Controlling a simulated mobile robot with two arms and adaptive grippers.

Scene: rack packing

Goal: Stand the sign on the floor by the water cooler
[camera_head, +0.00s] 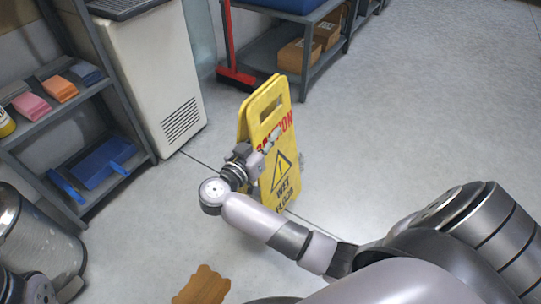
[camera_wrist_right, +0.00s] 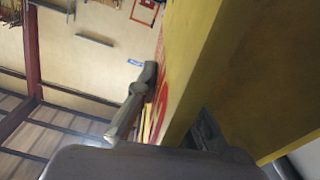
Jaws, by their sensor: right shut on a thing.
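The yellow folding wet-floor sign (camera_head: 281,117) is upright in the middle of the head view, with red lettering and a black warning triangle. My right gripper (camera_head: 275,146) is shut on the sign, at about its mid height. In the right wrist view the yellow sign (camera_wrist_right: 215,60) runs between the fingers of the right gripper (camera_wrist_right: 172,112). The lower edge of the sign is partly behind my arm, and I cannot tell whether it touches the floor. The white water cooler (camera_head: 150,70) stands behind and left of the sign, apart from it. My left gripper is not in view.
A grey shelf (camera_head: 75,115) with sponges and a blue dustpan (camera_head: 100,165) stands left of the cooler. A metal bin (camera_head: 35,240) is at lower left. A red broom (camera_head: 235,75) and a rack with boxes (camera_head: 298,55) are behind. Floor at right is clear.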

